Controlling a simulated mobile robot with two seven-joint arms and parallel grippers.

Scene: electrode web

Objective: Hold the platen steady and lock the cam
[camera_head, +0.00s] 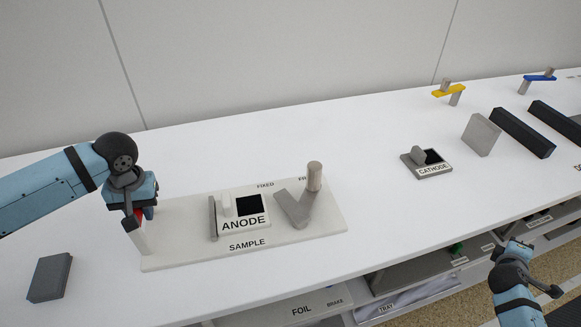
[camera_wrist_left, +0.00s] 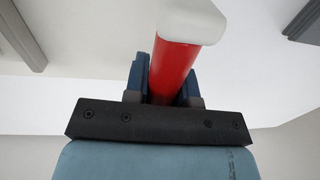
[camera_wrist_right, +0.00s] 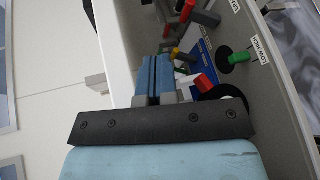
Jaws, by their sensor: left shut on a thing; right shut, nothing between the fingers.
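My left gripper (camera_head: 138,212) is shut on a red handle (camera_wrist_left: 176,68) with a pale end, at the left end of the pale SAMPLE base plate (camera_head: 175,263). The fingers sit on both sides of the handle in the left wrist view. The ANODE block (camera_head: 237,226), with a black square and a small pale tab, sits mid-plate beside a grey upright (camera_head: 212,217). A grey angled lever (camera_head: 291,209), likely the cam, lies beside a tall post (camera_head: 314,177) at the plate's right. I cannot tell which part is the platen. My right gripper (camera_wrist_right: 153,77) is shut and empty, away from the plate.
A grey block (camera_head: 50,278) lies at the left. A CATHODE block (camera_head: 426,163), grey slab (camera_head: 481,135), black bars (camera_head: 522,132), and yellow (camera_head: 449,91) and blue (camera_head: 540,78) levers stand to the right. Bins with coloured parts lie below the front edge near my right gripper.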

